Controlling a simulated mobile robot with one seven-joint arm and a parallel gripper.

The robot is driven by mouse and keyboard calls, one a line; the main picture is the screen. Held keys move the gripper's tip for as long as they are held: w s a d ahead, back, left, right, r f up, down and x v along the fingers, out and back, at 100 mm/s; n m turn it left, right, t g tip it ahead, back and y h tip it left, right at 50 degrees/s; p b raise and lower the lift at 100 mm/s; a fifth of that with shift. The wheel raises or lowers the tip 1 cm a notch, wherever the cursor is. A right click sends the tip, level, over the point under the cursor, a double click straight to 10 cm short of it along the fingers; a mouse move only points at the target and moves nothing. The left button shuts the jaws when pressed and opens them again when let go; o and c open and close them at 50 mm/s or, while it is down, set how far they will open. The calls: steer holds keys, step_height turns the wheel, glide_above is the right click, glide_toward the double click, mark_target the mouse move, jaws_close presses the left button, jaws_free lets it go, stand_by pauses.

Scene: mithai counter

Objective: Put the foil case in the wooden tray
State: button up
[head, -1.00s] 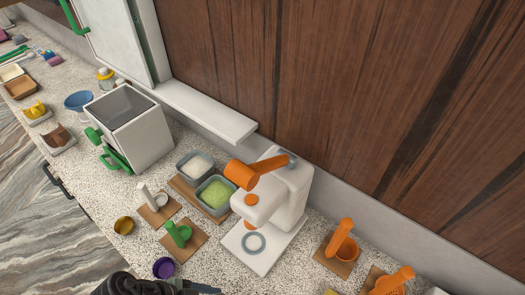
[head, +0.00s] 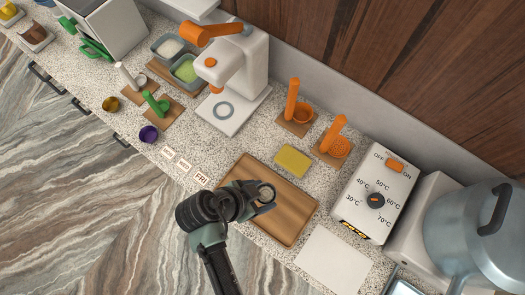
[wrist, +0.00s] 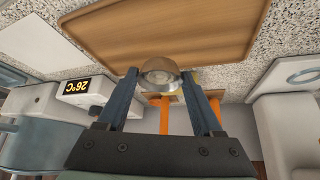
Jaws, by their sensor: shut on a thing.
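The foil case (wrist: 160,68) is a small round silvery cup. It sits between the two fingertips of my gripper (wrist: 162,88) in the wrist view. In the head view my gripper (head: 262,198) is shut on the foil case (head: 267,190) above the upper left part of the wooden tray (head: 287,226). The wooden tray is a flat brown board with a low rim. It also shows in the wrist view (wrist: 160,30), beyond the case. The case appears held above the tray floor; the exact height is hard to tell.
A yellow block (head: 293,161) lies just behind the tray. Orange tools (head: 293,105) on wooden stands are further back. A white dial box (head: 375,200) and a large grey pot (head: 480,235) stand at right. A white sheet (head: 333,260) and small label cards (head: 183,166) lie near the tray.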

mark_target(262, 200)
steer(key=shift+f, duration=2.25)
steer(key=shift+s+f, duration=0.1)
steer(key=o, duration=1.5)
steer(key=shift+c, duration=0.2)
